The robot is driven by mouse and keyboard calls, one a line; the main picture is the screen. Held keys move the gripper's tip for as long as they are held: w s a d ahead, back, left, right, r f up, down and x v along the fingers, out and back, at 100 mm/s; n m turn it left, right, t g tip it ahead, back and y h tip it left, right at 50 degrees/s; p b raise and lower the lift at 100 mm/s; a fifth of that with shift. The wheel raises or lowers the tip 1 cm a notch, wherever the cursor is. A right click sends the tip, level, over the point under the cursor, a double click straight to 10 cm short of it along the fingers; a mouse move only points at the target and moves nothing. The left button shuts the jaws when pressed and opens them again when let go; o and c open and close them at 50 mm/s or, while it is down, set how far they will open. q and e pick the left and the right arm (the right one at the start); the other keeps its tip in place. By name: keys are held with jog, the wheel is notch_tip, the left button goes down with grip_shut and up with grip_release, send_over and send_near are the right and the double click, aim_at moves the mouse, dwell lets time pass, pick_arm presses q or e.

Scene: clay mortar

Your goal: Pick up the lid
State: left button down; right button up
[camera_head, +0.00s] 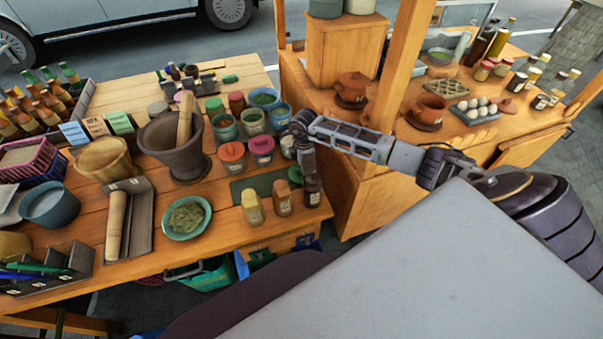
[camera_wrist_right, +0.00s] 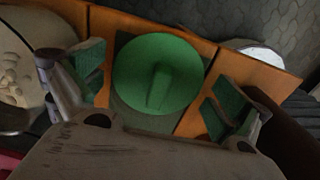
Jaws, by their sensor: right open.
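The round green lid (camera_wrist_right: 158,75) with a raised bar handle lies on a dark green mat (camera_wrist_right: 133,38) in the right wrist view. In the head view the lid (camera_head: 295,175) is partly hidden by my right gripper. My right gripper (camera_head: 305,167) points down over the table's right edge. In the wrist view its two green-padded fingers (camera_wrist_right: 158,92) are apart, one on each side of the lid, with visible gaps. It holds nothing. My left gripper is not in view.
Spice jars (camera_head: 267,207) stand in front of the mat, and a dark-capped jar (camera_head: 312,190) is close to my right gripper. Red- and pink-lidded pots (camera_head: 232,156) are left of it. A mortar (camera_head: 174,145) and a green-filled bowl (camera_head: 186,218) stand further left.

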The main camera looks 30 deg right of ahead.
jog(key=shift+c, duration=0.4)
jog(key=c, duration=0.7)
jog(key=shift+s, duration=0.15)
jog(key=shift+c, duration=0.8)
